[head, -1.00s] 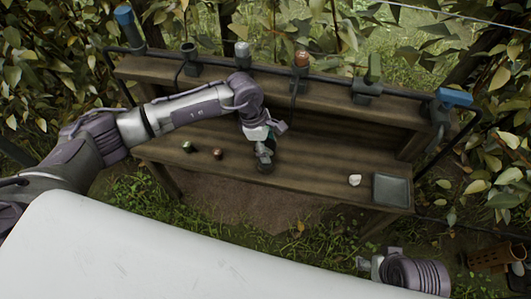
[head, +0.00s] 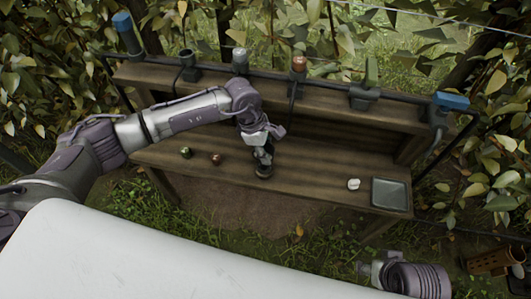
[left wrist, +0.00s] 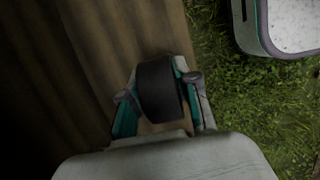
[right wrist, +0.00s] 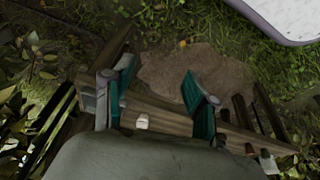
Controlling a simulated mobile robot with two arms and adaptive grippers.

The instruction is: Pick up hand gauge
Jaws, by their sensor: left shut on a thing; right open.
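My left gripper (head: 264,152) points down over the middle of the wooden bench. It is shut on a dark, rounded thing, which I take to be the hand gauge (head: 264,171). In the left wrist view the gauge (left wrist: 158,90) is a black cylinder between the two teal-lined fingers (left wrist: 157,98). I cannot tell whether its lower end touches the bench top. My right gripper (right wrist: 160,84) is open and empty in the right wrist view, with the bench beyond its fingers.
The wooden bench (head: 310,180) carries a small green item (head: 186,152), a small brown item (head: 217,159), a white item (head: 353,184) and a grey tray (head: 389,193). Several tools hang in holders along the back rail, including a blue one (head: 452,101). An orange-brown crate (head: 496,259) stands at lower right.

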